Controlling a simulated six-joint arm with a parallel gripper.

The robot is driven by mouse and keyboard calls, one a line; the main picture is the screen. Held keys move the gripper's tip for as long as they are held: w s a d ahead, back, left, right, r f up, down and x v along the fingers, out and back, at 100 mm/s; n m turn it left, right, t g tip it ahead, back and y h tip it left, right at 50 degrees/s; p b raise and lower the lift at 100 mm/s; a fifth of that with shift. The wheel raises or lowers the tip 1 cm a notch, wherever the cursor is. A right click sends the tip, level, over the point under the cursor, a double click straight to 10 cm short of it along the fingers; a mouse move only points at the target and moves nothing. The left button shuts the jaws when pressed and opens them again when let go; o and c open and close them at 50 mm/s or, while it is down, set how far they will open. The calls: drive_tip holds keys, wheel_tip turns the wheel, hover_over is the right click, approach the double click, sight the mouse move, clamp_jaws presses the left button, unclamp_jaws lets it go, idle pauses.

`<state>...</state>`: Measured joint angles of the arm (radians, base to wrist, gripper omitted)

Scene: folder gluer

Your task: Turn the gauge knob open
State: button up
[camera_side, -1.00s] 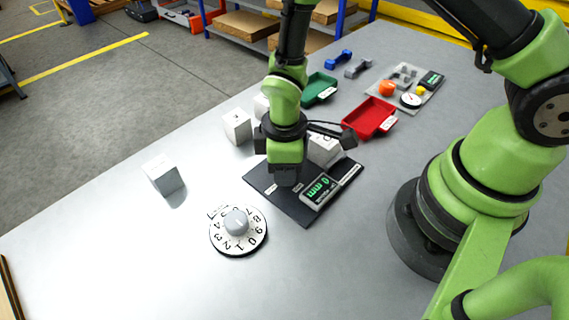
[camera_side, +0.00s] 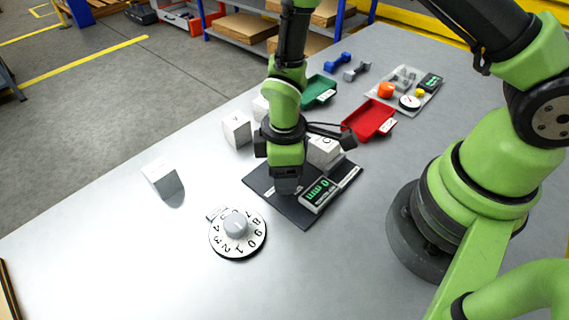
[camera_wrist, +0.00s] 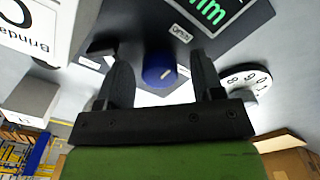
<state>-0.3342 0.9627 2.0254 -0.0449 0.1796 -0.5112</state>
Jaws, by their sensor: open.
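The gauge knob (camera_wrist: 158,72) is a round blue knob with a white line, seen between my fingers in the wrist view. It is hidden behind my gripper in the side view. It belongs to a dark plate (camera_side: 305,215) that carries a display (camera_side: 318,193) with green characters. In the wrist view the display (camera_wrist: 212,12) is at the top and small white labels lie beside the knob. My gripper (camera_side: 287,189) points down over the left part of the plate. In the wrist view my gripper (camera_wrist: 160,85) is open, with one finger on each side of the knob; contact cannot be told.
A numbered dial (camera_side: 237,236) with a grey knob stands in front of the plate. White blocks (camera_side: 163,178) (camera_side: 237,130) stand at left and behind. A white box (camera_side: 323,152) is beside my gripper. Red (camera_side: 368,120) and green (camera_side: 319,91) trays are farther back.

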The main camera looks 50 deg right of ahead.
wheel_tip(320, 180, up, 10)
idle(0.5)
drive_tip(key=s+d+r+m+t+y, duration=0.1)
drive_tip(key=s+d+r+m+t, duration=0.15)
drive_tip(key=r, duration=0.35)
drive_tip(key=s+d+r+m+t, duration=0.1)
drive_tip(key=r+m, duration=0.3)
drive_tip(key=r, duration=0.3)
drive_tip(key=s+d+r+m+t+y, duration=0.1)
drive_tip(key=s+d+r+m+t, duration=0.2)
drive_tip(key=s+r+m, duration=0.3)
drive_tip(key=s+m, duration=0.1)
drive_tip(key=s, duration=0.1)
drive_tip(key=shift+s+r+t, duration=0.3)
drive_tip(key=shift+s+t, duration=0.05)
